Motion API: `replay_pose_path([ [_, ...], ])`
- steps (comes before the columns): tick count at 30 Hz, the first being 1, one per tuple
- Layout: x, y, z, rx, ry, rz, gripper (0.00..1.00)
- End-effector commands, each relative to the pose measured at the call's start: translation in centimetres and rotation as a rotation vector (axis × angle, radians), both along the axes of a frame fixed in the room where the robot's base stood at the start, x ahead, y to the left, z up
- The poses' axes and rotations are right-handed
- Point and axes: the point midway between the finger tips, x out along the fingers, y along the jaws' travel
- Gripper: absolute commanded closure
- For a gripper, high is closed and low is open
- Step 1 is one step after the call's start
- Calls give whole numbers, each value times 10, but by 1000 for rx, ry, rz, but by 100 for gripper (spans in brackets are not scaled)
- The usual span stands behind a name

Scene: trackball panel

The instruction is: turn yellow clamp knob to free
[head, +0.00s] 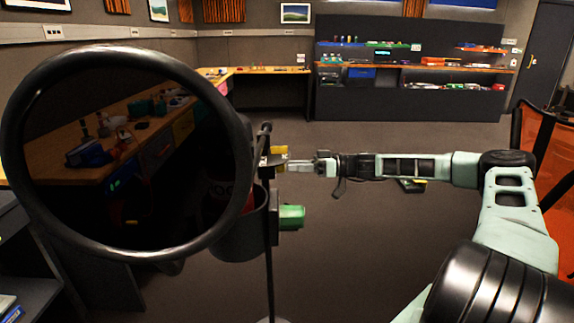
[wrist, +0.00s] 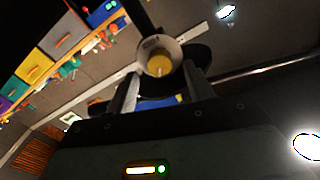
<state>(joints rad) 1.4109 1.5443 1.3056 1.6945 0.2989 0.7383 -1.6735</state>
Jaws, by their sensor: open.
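The yellow clamp knob (head: 281,152) sits on a dark bracket on the upright pole, right of a large dark ring. In the wrist view the knob (wrist: 159,62) is seen end-on inside a pale collar (wrist: 174,48) with a small plate whose print I cannot read. A pale line shows at the knob's lower edge. My gripper (head: 298,165) reaches in from the right, its tips close to the knob. In the wrist view its fingers are apart, one on each side below the knob. Whether they touch it I cannot tell.
The large round black-rimmed dark disc (head: 125,238) fills the left, close to the bracket. A green knob (head: 291,216) sits just below my gripper on the same pole. A dark cylinder (head: 238,238) hangs beside it. Open floor (head: 400,240) lies right, with an orange chair at the edge.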

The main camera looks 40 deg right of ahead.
Motion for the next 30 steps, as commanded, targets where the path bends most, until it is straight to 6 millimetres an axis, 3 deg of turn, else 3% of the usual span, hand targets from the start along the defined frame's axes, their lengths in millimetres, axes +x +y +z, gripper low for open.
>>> replay_pose_path([
  [6, 14, 21, 1, 0, 0, 2, 48],
  [17, 16, 24, 0, 0, 0, 0, 48],
  [22, 16, 24, 0, 0, 0, 0, 90],
  [30, 16, 24, 0, 40, 61, 0, 93],
])
